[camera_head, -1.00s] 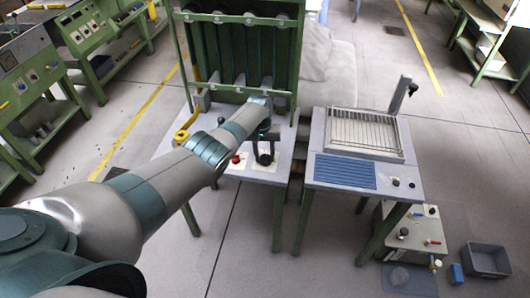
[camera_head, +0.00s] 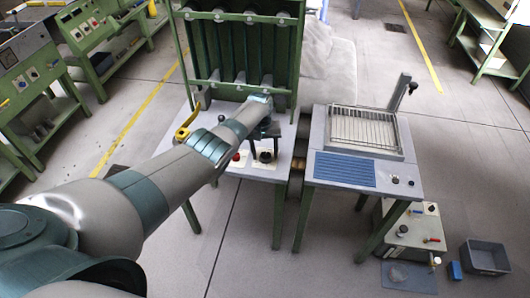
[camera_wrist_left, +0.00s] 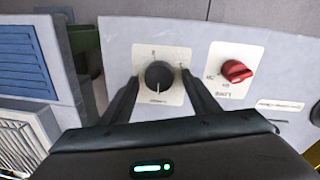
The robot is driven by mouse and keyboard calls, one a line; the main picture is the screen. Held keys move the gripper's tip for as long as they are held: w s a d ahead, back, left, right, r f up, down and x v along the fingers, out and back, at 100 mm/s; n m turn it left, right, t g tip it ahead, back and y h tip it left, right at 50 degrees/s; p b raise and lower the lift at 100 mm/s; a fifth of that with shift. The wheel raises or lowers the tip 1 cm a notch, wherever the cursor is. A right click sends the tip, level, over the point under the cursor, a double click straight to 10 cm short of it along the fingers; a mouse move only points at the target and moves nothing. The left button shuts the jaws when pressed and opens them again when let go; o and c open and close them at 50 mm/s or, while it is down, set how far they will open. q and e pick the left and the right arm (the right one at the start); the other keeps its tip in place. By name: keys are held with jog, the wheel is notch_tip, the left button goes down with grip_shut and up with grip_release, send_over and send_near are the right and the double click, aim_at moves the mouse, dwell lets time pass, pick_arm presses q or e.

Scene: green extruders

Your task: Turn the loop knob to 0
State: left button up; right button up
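The red knob (camera_head: 237,157) is on the grey tabletop panel; the left wrist view shows the red knob (camera_wrist_left: 236,71) on a white plate with upside-down lettering that seems to read "Loop". A black knob (camera_head: 265,156) sits beside it on its own white plate; the left wrist view shows this black knob (camera_wrist_left: 158,76) with a pale pointer line. My left gripper (camera_head: 265,143) is over the black knob. In the left wrist view its fingers (camera_wrist_left: 160,84) are spread on either side of the black knob, with gaps visible. The red knob is outside the fingers, to their right there.
A green rack (camera_head: 245,50) rises behind the panel. A yellow handle (camera_head: 188,121) stands left of the knobs. A second table (camera_head: 345,170) with a wire grid is to the right. A grey bin (camera_head: 485,257) stands on the floor at lower right.

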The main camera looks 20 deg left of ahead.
aim_at(264, 155)
pick_arm(q)
jog(key=shift+r, duration=0.7)
jog(key=r, duration=0.2)
jog(key=r+p, duration=0.1)
jog(key=r, duration=0.1)
jog(key=shift+s+a+r, duration=0.1)
jog(key=shift+a+r, duration=0.05)
jog(key=shift+a, duration=0.05)
notch_tip(264, 155, up, 12)
jog(key=b, duration=0.2)
jog(key=shift+s+a, duration=0.2)
jog(key=shift+a, duration=0.15)
jog(key=shift+f, duration=0.25)
